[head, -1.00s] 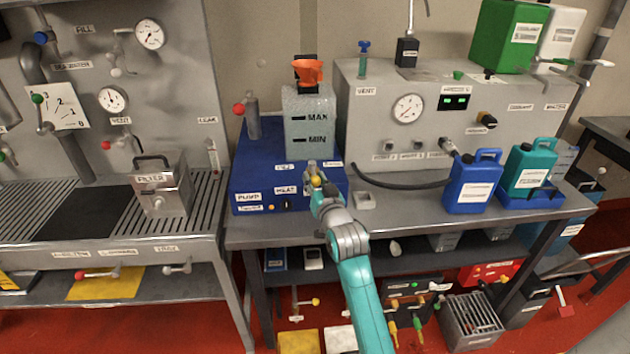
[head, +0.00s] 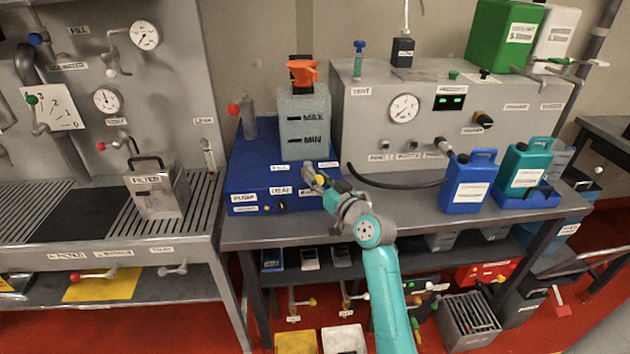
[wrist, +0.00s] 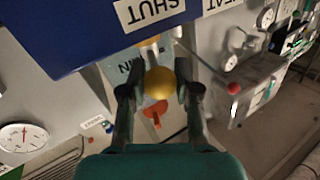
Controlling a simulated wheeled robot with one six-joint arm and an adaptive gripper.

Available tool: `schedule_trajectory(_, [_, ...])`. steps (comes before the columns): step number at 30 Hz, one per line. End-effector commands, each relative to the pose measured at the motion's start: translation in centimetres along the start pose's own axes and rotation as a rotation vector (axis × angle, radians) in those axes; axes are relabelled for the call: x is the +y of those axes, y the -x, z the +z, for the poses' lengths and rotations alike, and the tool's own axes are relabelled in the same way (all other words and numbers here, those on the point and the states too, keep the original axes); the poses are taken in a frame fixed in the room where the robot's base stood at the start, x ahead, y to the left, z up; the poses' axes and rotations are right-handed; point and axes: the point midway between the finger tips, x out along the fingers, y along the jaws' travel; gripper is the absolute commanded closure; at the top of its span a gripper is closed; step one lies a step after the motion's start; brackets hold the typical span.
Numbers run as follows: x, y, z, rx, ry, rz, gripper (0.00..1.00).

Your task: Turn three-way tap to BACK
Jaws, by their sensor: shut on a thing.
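The tap's yellow ball knob (wrist: 159,83) sits between the two dark fingers of my gripper (wrist: 160,92) in the wrist view. My gripper is shut on it. In the head view my gripper (head: 316,180) is at the front right of the blue unit (head: 256,180), below the grey tank with MAX and MIN marks (head: 303,122). The yellow knob shows only partly there. The tap body is mostly hidden behind the fingers. A SHUT label (wrist: 150,11) appears upside down on the blue unit, close to the knob. I cannot read a BACK label.
An orange funnel (head: 303,72) tops the tank. A black hose (head: 395,183) lies on the bench to the right, near a blue jug (head: 469,182) and a teal jug (head: 524,168). A red-knobbed lever (wrist: 233,88) is right of my gripper in the wrist view.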

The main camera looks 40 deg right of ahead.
Motion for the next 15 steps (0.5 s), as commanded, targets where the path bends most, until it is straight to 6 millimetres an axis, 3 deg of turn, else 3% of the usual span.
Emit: schedule_trajectory(15, [2.6, 0.0, -0.6, -0.062, 0.000, -0.320, 1.00])
